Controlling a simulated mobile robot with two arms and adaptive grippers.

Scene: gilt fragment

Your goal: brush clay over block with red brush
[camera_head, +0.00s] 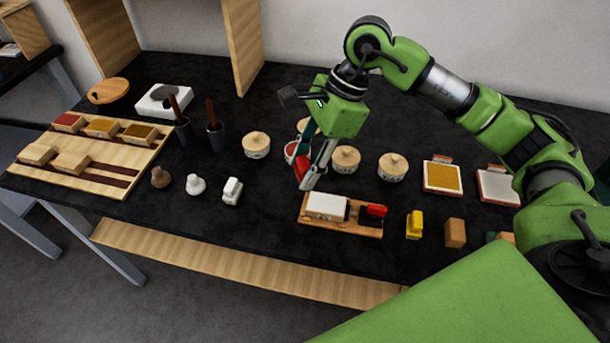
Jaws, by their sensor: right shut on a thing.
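My right gripper (312,164) hangs tilted down over the middle of the table, its fingers shut on a small red piece that looks like the red brush (302,168). Its tip is just above and left of the wooden tray (345,228), apart from it. A white block (326,206) lies in the left part of this tray. A black and red piece (373,212) lies at its right. An open jar with red contents (291,152) stands behind the gripper, partly hidden. I cannot tell which jar holds clay. My left gripper is out of view.
Lidded round jars (393,166) stand behind the tray. A yellow piece (414,225) and a tan block (455,233) stand to its right. Small stamps (195,184), dark cups (216,137) and a wooden rack (90,178) are at left. Flat ochre tray (443,178) lies right.

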